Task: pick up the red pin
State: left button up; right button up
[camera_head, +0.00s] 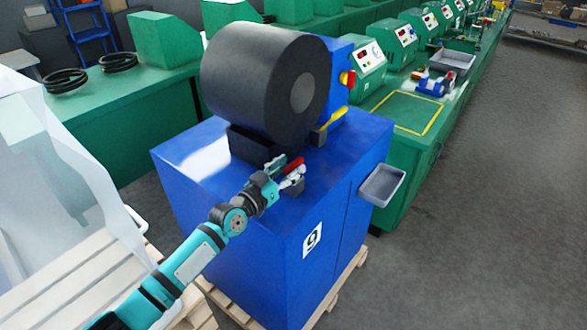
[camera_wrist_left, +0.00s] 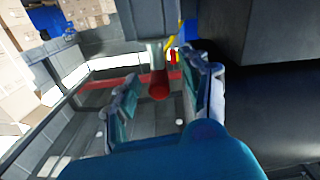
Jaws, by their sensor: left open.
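The red pin (camera_head: 293,165) shows on top of the blue cabinet, in front of the large black roll, right at my left gripper (camera_head: 284,176). In the left wrist view the red pin (camera_wrist_left: 159,85) is a short dark red cylinder below a pale grey part. My left gripper (camera_wrist_left: 163,98) is open there, with one finger on each side of the pin in the picture. I see a gap between the pin and the left finger. I cannot tell whether the right finger touches it. My right gripper is not in view.
The black roll (camera_head: 258,85) stands close behind the gripper on the blue cabinet (camera_head: 232,215). A yellow handle (camera_head: 333,118) lies to its right. A grey tray (camera_head: 382,186) hangs on the cabinet's right side. Green benches stand behind; the floor at right is clear.

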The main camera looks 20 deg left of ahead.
pick_arm(q)
jog(key=shift+x, duration=1)
jog(key=shift+s, duration=0.1)
jog(key=shift+c, duration=0.3)
jog(key=shift+c, duration=1.2)
grip_shut()
